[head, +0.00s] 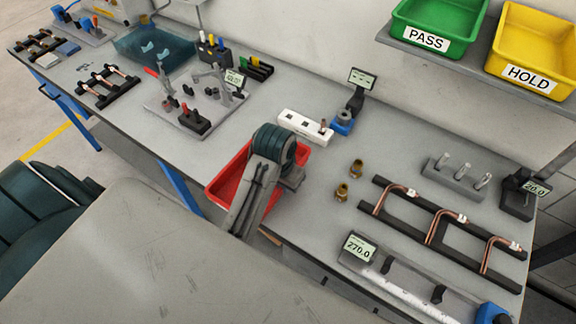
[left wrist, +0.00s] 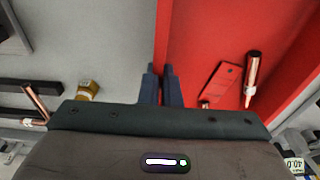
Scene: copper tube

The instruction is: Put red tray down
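The red tray (head: 222,183) is at the front edge of the workbench in the head view, partly covered by my left arm. My left gripper (head: 292,179) is at its right side, with the fingertips hidden there. In the left wrist view, the fingers of my left gripper (left wrist: 162,80) are close together on the red tray's wall (left wrist: 161,35). The tray's inside (left wrist: 195,45) holds a copper tube piece (left wrist: 252,75) and a flat red piece (left wrist: 220,85). I cannot tell whether the tray's bottom touches the bench. My right gripper is not in view.
A white block (head: 305,127) and a blue fixture (head: 343,123) stand behind the tray. Brass fittings (head: 342,191) and a black rack with bent copper tubes (head: 430,236) are to its right. A tool stand (head: 193,118) is to its left.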

